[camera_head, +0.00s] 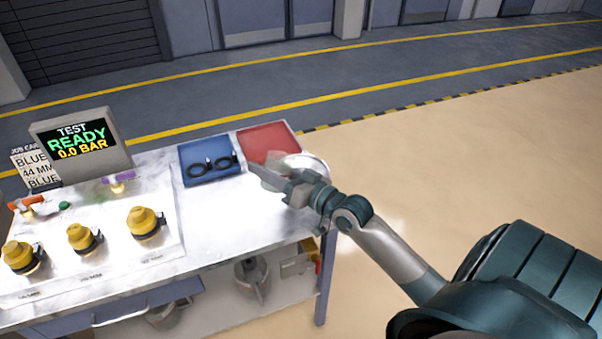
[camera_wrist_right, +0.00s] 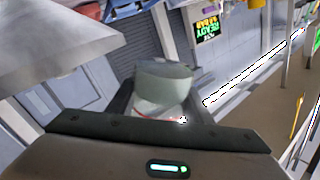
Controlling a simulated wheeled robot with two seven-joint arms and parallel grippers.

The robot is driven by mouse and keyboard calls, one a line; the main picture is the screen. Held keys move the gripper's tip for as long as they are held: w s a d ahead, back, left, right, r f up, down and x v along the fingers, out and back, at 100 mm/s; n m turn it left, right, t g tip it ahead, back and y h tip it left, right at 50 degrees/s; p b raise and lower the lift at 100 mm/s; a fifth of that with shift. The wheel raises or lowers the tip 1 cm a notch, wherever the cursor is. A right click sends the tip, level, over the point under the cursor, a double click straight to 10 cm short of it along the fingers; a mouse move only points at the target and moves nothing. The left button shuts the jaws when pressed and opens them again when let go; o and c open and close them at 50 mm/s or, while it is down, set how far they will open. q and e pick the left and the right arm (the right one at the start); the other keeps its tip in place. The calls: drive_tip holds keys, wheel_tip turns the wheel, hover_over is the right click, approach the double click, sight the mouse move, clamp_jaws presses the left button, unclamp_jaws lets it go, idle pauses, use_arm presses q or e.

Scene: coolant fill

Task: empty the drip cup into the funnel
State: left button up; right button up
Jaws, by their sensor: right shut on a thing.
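My right gripper (camera_head: 272,180) is over the back right corner of the bench, near the red tray, with its arm coming in from the right. In the right wrist view a pale grey-green rounded vessel, apparently the drip cup (camera_wrist_right: 164,84), sits between the fingers, and the gripper is shut on it. Its contents are hidden. A large grey sloping shape, possibly the funnel (camera_wrist_right: 55,38), fills the upper left of that view. In the head view a pale round thing (camera_head: 310,162) shows partly behind the gripper; I cannot tell which vessel it is. My left gripper is not in view.
A blue tray (camera_head: 190,153) with black rings and a red tray (camera_head: 268,134) lie at the bench's back edge. Several yellow-capped fittings (camera_head: 84,238) and a display (camera_head: 82,142) reading READY, 0.0 BAR stand at left. The bench top (camera_head: 235,220) is clear in front of the gripper.

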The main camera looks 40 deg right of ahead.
sight(281, 158)
drive_tip(key=shift+d+f, duration=0.1)
drive_tip(key=shift+w+d+r+m, duration=0.15)
drive_tip(key=shift+d+r+m, duration=0.35)
drive_tip(key=shift+m, duration=0.5)
drive_tip(key=shift+d+r+m, duration=0.25)
drive_tip(key=shift+r+m, duration=0.05)
drive_tip(key=shift+m, duration=0.5)
idle(0.5)
drive_tip(key=shift+f+m, duration=0.3)
drive_tip(key=shift+m, duration=0.6)
drive_tip(key=shift+r+m+p, duration=0.45)
drive_tip(key=shift+m+p, duration=0.45)
idle(0.5)
drive_tip(key=shift+d+f+m, duration=0.15)
drive_tip(key=shift+f+m, duration=0.25)
drive_tip(key=shift+m, duration=0.5)
idle(0.5)
drive_tip(key=shift+w+d+r+m+p, duration=0.25)
drive_tip(key=shift+d+r+m+p, duration=0.2)
drive_tip(key=shift+d+m+p, duration=0.3)
idle(0.6)
drive_tip(key=shift+f+m+p, duration=0.2)
drive_tip(key=shift+m+p, duration=0.1)
drive_tip(key=shift+m, duration=0.15)
